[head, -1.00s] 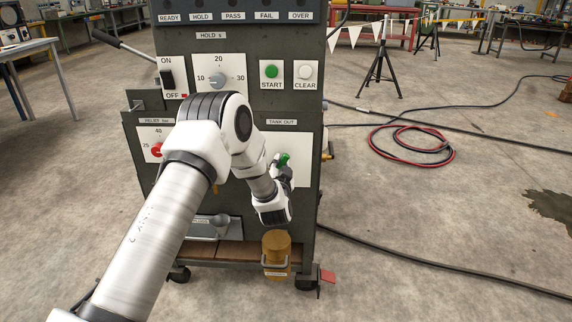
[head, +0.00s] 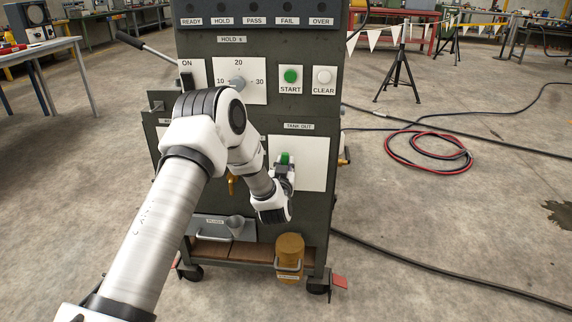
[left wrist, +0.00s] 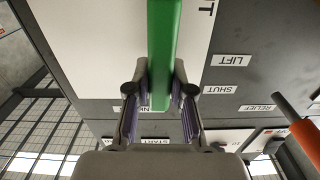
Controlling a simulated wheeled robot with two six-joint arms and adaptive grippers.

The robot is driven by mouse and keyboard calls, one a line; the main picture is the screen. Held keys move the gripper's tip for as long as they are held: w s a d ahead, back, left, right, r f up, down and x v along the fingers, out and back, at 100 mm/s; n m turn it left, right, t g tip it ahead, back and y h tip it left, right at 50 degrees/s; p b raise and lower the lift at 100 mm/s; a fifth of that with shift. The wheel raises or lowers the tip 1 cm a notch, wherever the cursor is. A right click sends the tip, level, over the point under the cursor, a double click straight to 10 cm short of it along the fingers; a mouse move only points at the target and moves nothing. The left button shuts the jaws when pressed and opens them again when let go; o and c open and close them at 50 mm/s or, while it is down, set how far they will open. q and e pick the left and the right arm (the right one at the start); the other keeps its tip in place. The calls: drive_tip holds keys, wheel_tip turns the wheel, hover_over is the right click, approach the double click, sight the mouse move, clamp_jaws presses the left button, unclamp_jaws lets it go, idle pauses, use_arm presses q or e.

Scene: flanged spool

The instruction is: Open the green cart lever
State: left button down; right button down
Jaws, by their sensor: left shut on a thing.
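The green lever (head: 285,158) is at the left part of the white plate under the TANK OUT label on the cart (head: 310,217). My left gripper (head: 284,168) is at the lever, its fingers small in the head view. In the left wrist view the green lever (left wrist: 163,50) runs as a long bar between the two fingers (left wrist: 160,98), which are closed on its sides. The lever's pivot is not clearly seen. My left arm hides the cart's left front. My right gripper is not in view.
The cart has START (head: 290,76) and CLEAR (head: 324,76) buttons and a HOLD dial (head: 237,83) above. A yellow canister (head: 290,252) stands on its lower shelf. An orange-red handle (left wrist: 305,140) shows at right in the wrist view. A hose coil (head: 430,150) lies right.

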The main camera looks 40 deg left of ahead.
use_arm(q)
drive_tip(key=c, duration=1)
unclamp_jaws()
drive_tip(key=v, duration=1.2)
